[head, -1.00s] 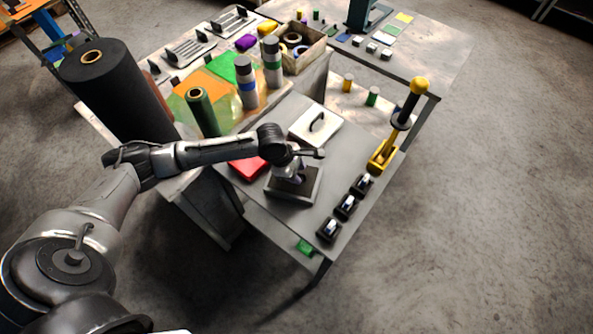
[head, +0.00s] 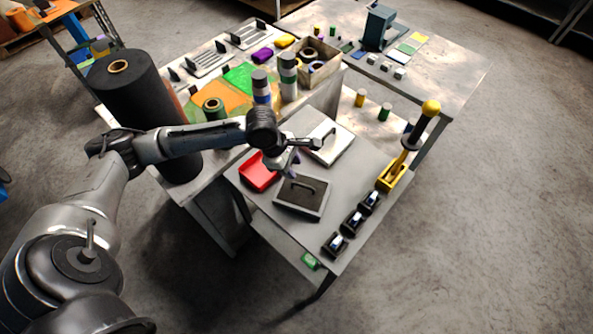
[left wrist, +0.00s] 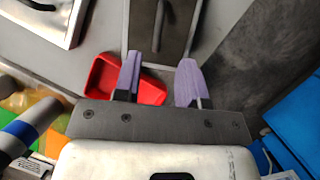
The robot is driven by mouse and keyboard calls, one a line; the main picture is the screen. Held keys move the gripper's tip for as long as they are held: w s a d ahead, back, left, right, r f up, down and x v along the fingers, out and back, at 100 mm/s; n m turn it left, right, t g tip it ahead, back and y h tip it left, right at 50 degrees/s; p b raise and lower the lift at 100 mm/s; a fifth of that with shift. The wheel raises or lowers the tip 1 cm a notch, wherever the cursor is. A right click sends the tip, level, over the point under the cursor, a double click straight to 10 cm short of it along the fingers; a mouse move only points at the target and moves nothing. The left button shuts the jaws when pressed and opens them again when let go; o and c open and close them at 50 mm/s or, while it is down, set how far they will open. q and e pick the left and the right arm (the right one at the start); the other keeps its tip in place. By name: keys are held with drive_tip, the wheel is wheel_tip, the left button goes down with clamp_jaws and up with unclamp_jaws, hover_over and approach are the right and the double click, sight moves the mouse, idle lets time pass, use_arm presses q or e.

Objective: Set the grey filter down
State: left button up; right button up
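The grey filter (head: 316,209) is a dark square pad with a lighter rim and a bar handle. It lies flat on the grey table, and its handle also shows in the left wrist view (left wrist: 158,28). My left gripper (head: 293,170) is at the filter's far edge in the head view. In the left wrist view its two purple fingers (left wrist: 160,68) are spread wide with nothing between them, and the handle is just ahead of their tips. My right gripper is not in view.
A red tray (head: 252,182) is close beside the left gripper. A white plate with a handle (head: 325,152) lies behind the filter. Several small black units (head: 352,222) and a yellow lever press (head: 397,172) line the table's right side. Bare table surrounds the filter's front.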

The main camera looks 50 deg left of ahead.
use_arm(q)
drive_tip(key=shift+s+r, duration=0.15)
drive_tip(key=shift+r, duration=0.25)
drive_tip(key=s+d+f+m, duration=0.8)
drive_tip(key=s+d+m, duration=0.35)
drive_tip(key=m, duration=0.35)
drive_tip(key=s+f+m+y, duration=0.1)
drive_tip(key=s+m+y, duration=0.2)
drive_tip(key=s+m, duration=0.6)
drive_tip(key=s, duration=0.2)
drive_tip(key=shift+s+a+f+m+t, duration=0.25)
drive_tip(key=shift+s+f+m+t, duration=0.05)
drive_tip(key=shift+s+m+t, duration=0.1)
